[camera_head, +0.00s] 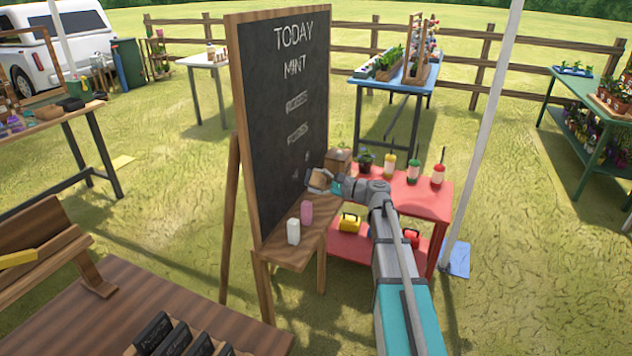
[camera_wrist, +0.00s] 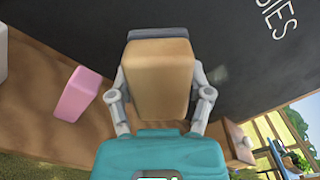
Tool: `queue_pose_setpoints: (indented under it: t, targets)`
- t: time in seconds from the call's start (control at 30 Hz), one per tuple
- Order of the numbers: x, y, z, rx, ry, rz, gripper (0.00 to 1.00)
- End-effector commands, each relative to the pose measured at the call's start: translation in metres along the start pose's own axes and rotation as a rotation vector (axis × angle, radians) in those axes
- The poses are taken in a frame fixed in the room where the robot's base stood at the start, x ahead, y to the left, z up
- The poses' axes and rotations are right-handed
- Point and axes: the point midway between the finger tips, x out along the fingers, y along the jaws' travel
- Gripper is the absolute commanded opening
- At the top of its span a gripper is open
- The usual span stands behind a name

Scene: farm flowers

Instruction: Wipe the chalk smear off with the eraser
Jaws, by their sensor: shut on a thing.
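The chalkboard (camera_head: 262,120) stands upright on an easel with chalk writing on it. My gripper (camera_head: 328,182) is shut on the eraser (camera_head: 317,178), a tan block, at the board's lower right. In the wrist view the eraser (camera_wrist: 155,80) sits between both fingers, its dark felt side toward the board (camera_wrist: 225,35). I cannot tell whether the felt touches the board. A faint pale chalk smear (camera_wrist: 219,74) shows on the board just right of the eraser. In the head view small faint marks (camera_head: 308,156) show above the gripper.
The easel's wooden ledge (camera_head: 290,254) holds a white block (camera_head: 293,231) and a pink block (camera_head: 307,213), left of and below my gripper. A small wooden box (camera_head: 340,160) is close behind the gripper. A red table (camera_head: 425,199) with bottles and a plant is at the right.

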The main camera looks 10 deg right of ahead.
Motion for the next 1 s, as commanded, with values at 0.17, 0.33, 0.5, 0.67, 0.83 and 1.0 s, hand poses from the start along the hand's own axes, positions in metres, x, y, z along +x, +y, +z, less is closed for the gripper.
queue_pose_setpoints:
  t: [0.17,0.33,0.5,0.67,0.83,1.0]
  targets:
    - [-0.005,0.0,0.0,0.0,0.0,-0.001,0.27]
    - [-0.016,0.0,0.0,0.0,0.001,-0.001,0.27]
    - [-0.026,0.0,0.0,0.0,0.001,-0.001,0.27]
    - [-0.03,0.0,0.0,0.0,0.0,0.0,0.27]
    - [-0.03,0.0,0.0,0.0,0.0,0.0,0.27]
    - [-0.03,0.0,0.0,0.0,0.0,0.0,0.27]
